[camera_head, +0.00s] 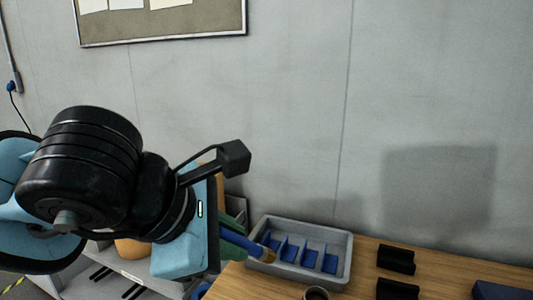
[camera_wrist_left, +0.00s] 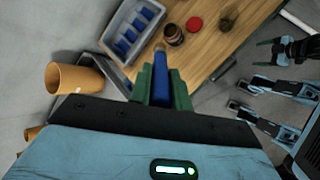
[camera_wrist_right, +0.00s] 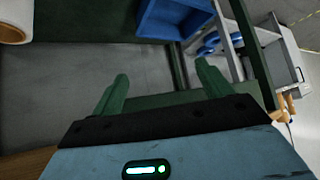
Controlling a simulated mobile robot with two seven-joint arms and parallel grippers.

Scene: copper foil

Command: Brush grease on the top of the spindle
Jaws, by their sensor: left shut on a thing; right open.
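My left gripper (camera_head: 222,238) is shut on a blue-handled brush (camera_wrist_left: 160,88), shown between its green fingers in the left wrist view. In the head view the brush's tan end (camera_head: 265,252) points right, in front of a grey tray. A small open jar (camera_wrist_left: 174,36) stands on the wooden table, beyond the brush tip and apart from it. Its rim also shows at the bottom edge of the head view (camera_head: 316,293). A red disc, perhaps its lid (camera_wrist_left: 194,24), lies beside it. My right gripper (camera_wrist_right: 160,88) is open and empty. I cannot make out the spindle in any view.
A grey tray (camera_head: 343,245) with blue dividers stands at the table's back left. Black holders (camera_head: 396,259) stand to its right. An orange container (camera_wrist_left: 72,78) is left of the table. The right wrist view shows a blue bin (camera_wrist_right: 170,22) and a white roll (camera_wrist_right: 15,22).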

